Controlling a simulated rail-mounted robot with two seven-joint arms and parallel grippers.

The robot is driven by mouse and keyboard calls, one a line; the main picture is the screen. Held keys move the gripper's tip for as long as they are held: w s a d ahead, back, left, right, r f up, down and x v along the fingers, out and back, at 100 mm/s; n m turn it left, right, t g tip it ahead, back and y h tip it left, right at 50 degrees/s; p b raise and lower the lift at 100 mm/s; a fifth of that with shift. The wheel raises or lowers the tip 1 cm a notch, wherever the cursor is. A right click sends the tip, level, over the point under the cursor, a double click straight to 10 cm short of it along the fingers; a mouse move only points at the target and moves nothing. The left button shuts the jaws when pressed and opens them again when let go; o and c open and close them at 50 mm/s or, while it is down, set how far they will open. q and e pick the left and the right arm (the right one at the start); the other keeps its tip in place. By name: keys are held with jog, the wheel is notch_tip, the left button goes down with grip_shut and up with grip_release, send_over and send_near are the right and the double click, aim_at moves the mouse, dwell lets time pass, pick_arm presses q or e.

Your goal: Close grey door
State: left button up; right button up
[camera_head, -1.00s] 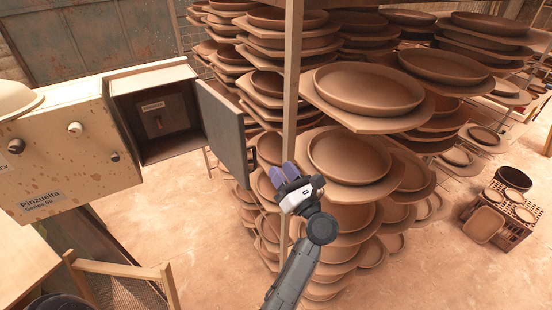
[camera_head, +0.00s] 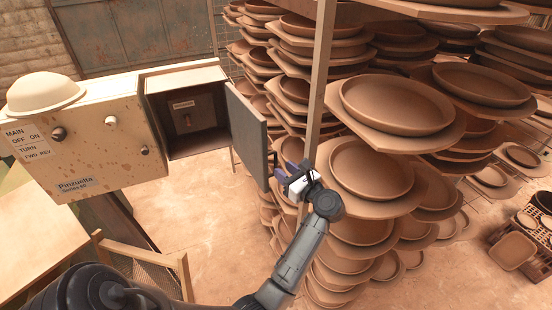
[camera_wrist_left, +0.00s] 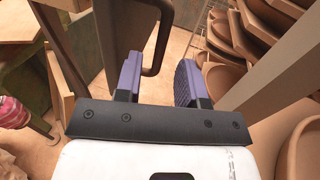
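The grey door (camera_head: 247,124) stands wide open on the right side of a wall-mounted box (camera_head: 187,112), swung out towards the shelves. Its dark handle (camera_head: 272,164) is on the free edge and also shows in the left wrist view (camera_wrist_left: 164,38). My left gripper (camera_head: 284,174) is at the handle, just right of the door edge. In the left wrist view its two purple fingers (camera_wrist_left: 157,82) are apart, with the handle's lower end appearing between or just beyond them. I cannot tell whether they touch it. My right gripper is not in view.
A beige control panel (camera_head: 85,150) with knobs adjoins the box on the left. A shelf post (camera_head: 318,85) and stacked brown plates (camera_head: 372,165) stand close to the right of my left gripper. A wooden-framed mesh (camera_head: 150,270) is below.

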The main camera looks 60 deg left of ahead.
aim_at(276, 164)
pick_arm(q)
jog(key=shift+s+a+p, duration=0.25)
jog(key=shift+a+p, duration=0.1)
jog(key=shift+a, duration=0.75)
jog(key=shift+s+a+p, duration=0.2)
jog(key=shift+a+p, duration=0.15)
jog(key=shift+a, duration=0.75)
jog(key=shift+c, duration=0.4)
grip_shut()
